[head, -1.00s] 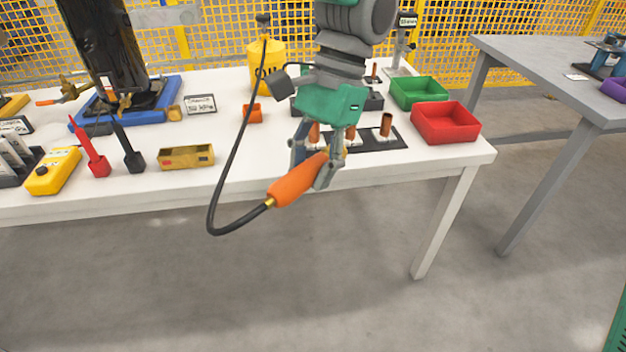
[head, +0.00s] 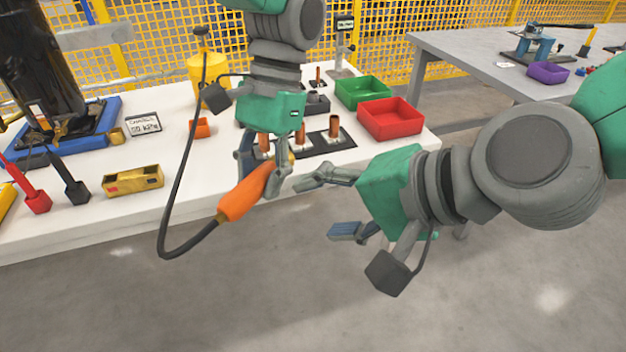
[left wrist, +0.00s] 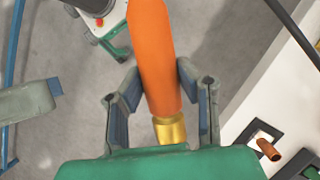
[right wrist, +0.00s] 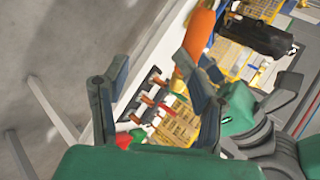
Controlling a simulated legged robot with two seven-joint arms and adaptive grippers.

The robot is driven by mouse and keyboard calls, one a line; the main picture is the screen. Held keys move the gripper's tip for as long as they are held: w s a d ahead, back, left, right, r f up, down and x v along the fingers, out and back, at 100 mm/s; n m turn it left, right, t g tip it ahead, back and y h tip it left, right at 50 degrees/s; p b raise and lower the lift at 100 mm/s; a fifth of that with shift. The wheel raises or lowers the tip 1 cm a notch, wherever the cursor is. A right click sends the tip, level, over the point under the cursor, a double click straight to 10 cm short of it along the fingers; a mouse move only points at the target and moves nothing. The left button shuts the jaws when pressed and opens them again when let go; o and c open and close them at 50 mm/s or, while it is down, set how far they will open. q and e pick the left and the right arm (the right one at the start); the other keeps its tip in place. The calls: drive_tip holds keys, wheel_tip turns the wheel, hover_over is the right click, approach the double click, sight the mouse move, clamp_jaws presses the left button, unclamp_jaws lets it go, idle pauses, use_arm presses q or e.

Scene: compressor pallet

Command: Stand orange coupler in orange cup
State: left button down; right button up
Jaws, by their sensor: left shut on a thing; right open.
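The orange coupler (head: 246,192) is a long orange body with a brass end and a black hose. My left gripper (head: 262,178) is shut on it near the table's front edge, and the coupler is tilted, hose end down to the left. The left wrist view shows the coupler (left wrist: 155,60) between the fingers, brass end near the palm. The small orange cup (head: 201,128) stands on the table, left of and behind the left gripper. My right gripper (head: 318,208) is open and empty, just right of the coupler; the right wrist view shows the coupler (right wrist: 195,40) near its fingertips.
A dark rack with copper-coloured posts (head: 333,132) stands behind the grippers. Red (head: 390,120) and green (head: 362,93) bins are at right. The hose (head: 176,190) arcs left of my left arm.

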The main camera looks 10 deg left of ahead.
sight(255, 196)
wheel_tip(255, 196, up, 4)
drive_tip(key=a, duration=0.2)
drive_tip(key=shift+y, duration=0.3)
drive_tip(key=x, duration=1.1)
drive_tip(key=shift+s+a+f, duration=0.25)
drive_tip(key=shift+a+f, duration=0.05)
drive_tip(key=shift+f, duration=0.05)
drive_tip(key=shift+d, duration=0.1)
clamp_jaws()
use_arm(q)
drive_tip(key=c, duration=1.1)
unclamp_jaws()
